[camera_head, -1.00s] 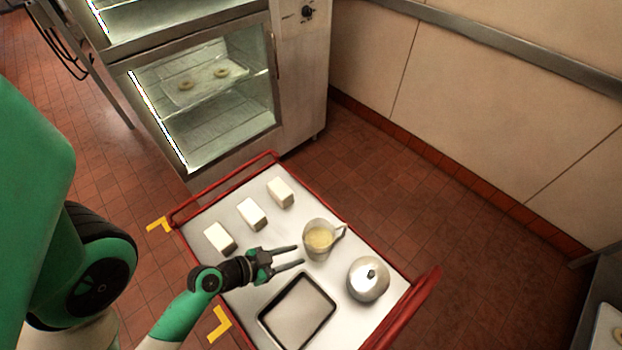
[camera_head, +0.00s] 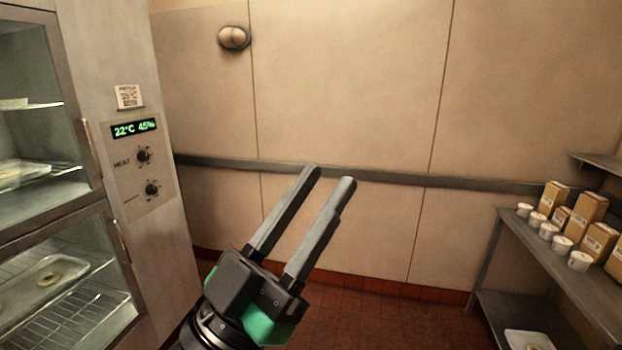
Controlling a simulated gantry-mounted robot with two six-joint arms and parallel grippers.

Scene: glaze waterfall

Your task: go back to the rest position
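My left gripper (camera_head: 332,182) is raised in the middle of the head view, its two long fingers pointing up and to the right. The fingers are apart with nothing between them. It hangs in front of the beige wall, clear of everything around it. My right gripper is not in view. The cart with its jug and tray is out of view.
A glass-doored cabinet (camera_head: 180,240) with control knobs and a green display stands on the left, with trays inside. A steel shelf (camera_head: 545,262) on the right holds cardboard boxes (camera_head: 586,213) and white tubs (camera_head: 562,245). The floor (camera_head: 385,322) between them looks clear.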

